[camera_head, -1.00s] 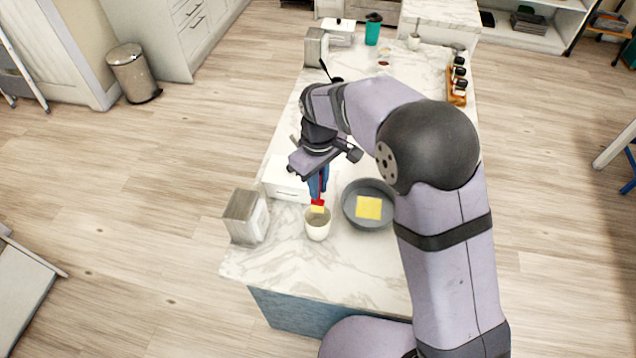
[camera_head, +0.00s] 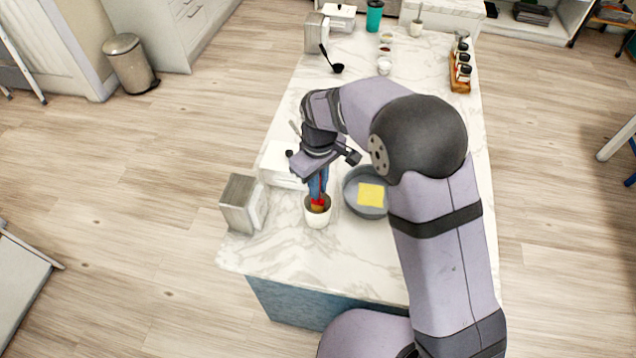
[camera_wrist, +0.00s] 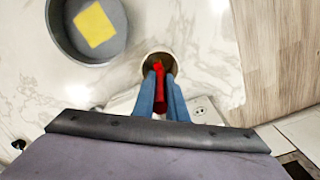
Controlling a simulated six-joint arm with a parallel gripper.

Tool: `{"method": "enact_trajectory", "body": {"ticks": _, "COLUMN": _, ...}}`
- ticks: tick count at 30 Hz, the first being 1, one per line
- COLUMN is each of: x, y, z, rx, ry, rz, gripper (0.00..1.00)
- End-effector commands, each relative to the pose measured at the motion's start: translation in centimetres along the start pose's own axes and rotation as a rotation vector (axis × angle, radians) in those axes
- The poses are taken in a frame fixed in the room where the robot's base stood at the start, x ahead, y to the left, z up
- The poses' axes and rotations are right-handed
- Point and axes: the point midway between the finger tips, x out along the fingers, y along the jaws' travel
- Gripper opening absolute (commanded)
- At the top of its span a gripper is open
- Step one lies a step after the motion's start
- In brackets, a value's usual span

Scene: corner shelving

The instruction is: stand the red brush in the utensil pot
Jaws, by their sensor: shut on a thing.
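The white utensil pot (camera_head: 318,219) stands upright on the marble counter near its front left. It also shows in the wrist view (camera_wrist: 172,59), partly covered by the brush. The red brush (camera_head: 318,201) is in my gripper, roughly upright, with its lower end inside the pot's mouth. In the wrist view the red brush (camera_wrist: 159,88) lies between the blue fingers, over the pot opening. My gripper (camera_head: 318,188) is shut on the brush just above the pot's rim. Whether the brush touches the pot's bottom is hidden.
A grey pan (camera_head: 351,202) holding a yellow sponge (camera_head: 371,194) stands close to the right of the pot. A metal canister (camera_head: 241,205) stands to the left, and a white box (camera_head: 279,165) behind. The counter in front of the pot is clear.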

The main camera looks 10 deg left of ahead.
Motion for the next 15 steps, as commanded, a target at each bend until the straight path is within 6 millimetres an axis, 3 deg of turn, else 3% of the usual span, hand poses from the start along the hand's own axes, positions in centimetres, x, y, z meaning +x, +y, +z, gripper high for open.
{"method": "enact_trajectory", "body": {"ticks": 14, "x": 0.51, "y": 0.0, "z": 0.01, "rx": 0.0, "ry": 0.0, "rz": 0.0, "gripper": 0.0}}
{"method": "enact_trajectory", "body": {"ticks": 15, "x": 0.5, "y": 0.0, "z": 0.01, "rx": 0.0, "ry": 0.0, "rz": 0.0, "gripper": 0.19}}
